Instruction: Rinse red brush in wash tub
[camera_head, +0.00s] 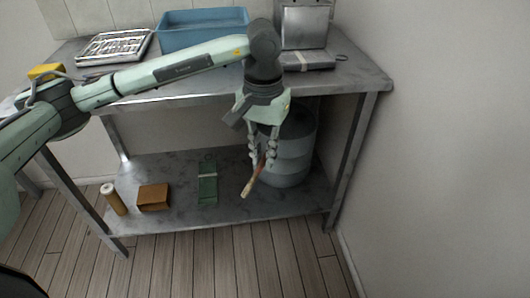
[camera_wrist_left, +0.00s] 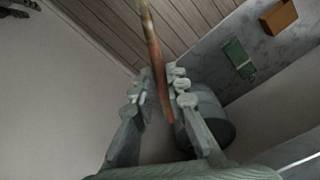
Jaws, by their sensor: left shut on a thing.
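My left gripper (camera_head: 264,157) hangs fingers-down in front of the table, beside the grey drum on the lower shelf. It is shut on a thin brush (camera_head: 252,181) with a reddish part, which slants down to the left. In the left wrist view the brush (camera_wrist_left: 154,52) runs up between the fingers of the gripper (camera_wrist_left: 160,92). Its red part lies between the fingers and its paler end points away. A blue tub (camera_head: 203,30) stands on the table top at the back; its inside bottom is hidden. My right gripper does not show.
The lower shelf holds a grey drum (camera_head: 290,150), a green item (camera_head: 208,183), a brown box (camera_head: 153,198) and a tan cylinder (camera_head: 113,199). On the table top (camera_head: 200,87) are a silver tray (camera_head: 114,47) and a metal container (camera_head: 304,25). A wall closes the right side.

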